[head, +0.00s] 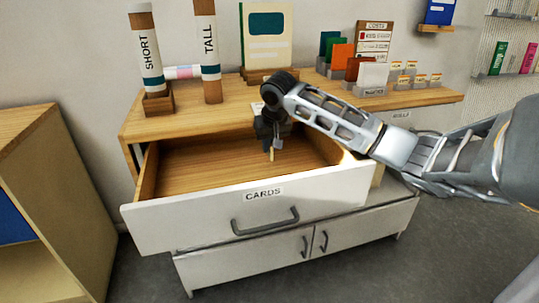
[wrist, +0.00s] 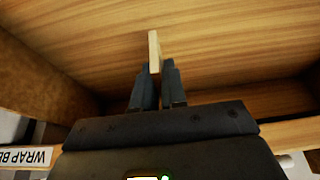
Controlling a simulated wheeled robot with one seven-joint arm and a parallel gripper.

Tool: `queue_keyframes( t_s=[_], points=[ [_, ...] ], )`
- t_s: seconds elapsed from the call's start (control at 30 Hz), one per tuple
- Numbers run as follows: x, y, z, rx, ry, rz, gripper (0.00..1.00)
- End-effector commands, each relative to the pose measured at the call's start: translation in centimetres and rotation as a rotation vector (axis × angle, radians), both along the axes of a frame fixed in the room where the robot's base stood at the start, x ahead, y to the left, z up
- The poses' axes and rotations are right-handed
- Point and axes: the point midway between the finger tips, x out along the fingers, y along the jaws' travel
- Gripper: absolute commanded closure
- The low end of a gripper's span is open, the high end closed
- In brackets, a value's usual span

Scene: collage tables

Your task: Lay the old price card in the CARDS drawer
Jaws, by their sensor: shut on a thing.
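The CARDS drawer (head: 262,205) is pulled open, its white front labelled CARDS, and its wooden floor looks bare. My gripper (head: 270,146) points down into the drawer, toward its back. It is shut on a thin pale card, the price card (head: 271,155), seen edge-on below the fingertips. In the wrist view the card (wrist: 154,50) sticks out past the dark fingers of my gripper (wrist: 155,72), over the wooden drawer floor. Any writing on the card is hidden, and I cannot tell whether its lower edge touches the floor.
The counter top (head: 222,100) above the drawer holds the SHORT tube (head: 148,50), the TALL tube (head: 208,45), a framed board (head: 266,38) and coloured cards in holders (head: 372,75). White cupboard doors (head: 350,228) lie below. A wooden shelf unit (head: 60,190) stands at left.

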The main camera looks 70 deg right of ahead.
Motion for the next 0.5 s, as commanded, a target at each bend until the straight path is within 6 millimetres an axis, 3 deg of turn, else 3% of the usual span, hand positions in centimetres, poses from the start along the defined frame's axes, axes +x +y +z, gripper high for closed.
queue_keyframes(
  t_s=[0.3,0.5],
  points=[
    [-0.1,0.0,-3.4,0.000,0.000,-0.001,1.00],
    [0.0,0.0,-3.5,0.000,0.000,-0.001,1.00]
  ],
)
